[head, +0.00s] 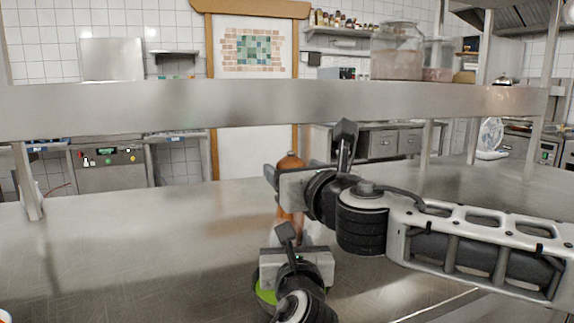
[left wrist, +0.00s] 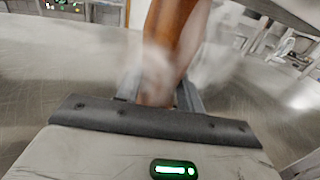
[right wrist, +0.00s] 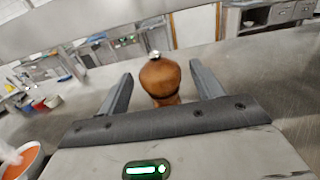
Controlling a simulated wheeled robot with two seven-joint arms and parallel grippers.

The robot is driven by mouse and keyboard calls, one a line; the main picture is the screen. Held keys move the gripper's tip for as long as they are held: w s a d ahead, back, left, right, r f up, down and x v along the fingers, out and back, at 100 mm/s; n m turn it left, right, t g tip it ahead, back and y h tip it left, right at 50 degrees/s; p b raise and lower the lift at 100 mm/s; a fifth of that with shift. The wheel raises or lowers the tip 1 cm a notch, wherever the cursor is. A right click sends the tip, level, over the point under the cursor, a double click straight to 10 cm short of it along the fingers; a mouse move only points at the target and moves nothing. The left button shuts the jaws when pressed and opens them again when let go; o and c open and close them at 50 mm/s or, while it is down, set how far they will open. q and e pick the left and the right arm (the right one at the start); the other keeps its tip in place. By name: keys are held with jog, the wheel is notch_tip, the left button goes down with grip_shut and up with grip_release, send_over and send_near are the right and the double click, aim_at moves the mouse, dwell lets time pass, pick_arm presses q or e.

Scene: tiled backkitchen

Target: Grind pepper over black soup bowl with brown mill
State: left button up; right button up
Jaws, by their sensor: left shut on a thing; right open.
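The brown pepper mill (head: 290,162) stands upright over the steel counter, with its lower body (head: 289,216) partly hidden by my arms. My left gripper (head: 288,240) is shut on the mill's lower body, which also shows blurred between the fingers in the left wrist view (left wrist: 172,45). My right gripper (head: 306,165) is open at the mill's head. In the right wrist view the rounded head (right wrist: 160,76) with its metal knob sits between the two spread fingers. A green patch (head: 265,294) shows behind my left gripper; I cannot tell whether it is soup in the black bowl.
A pale bowl with orange contents (right wrist: 22,163) is at the lower left of the right wrist view. A steel shelf (head: 150,108) runs across above the counter (head: 130,240). The counter's left part is mostly clear.

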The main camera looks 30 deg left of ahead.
aim_at(287, 164)
jog(key=shift+x, duration=1.95)
jog(key=c, duration=1)
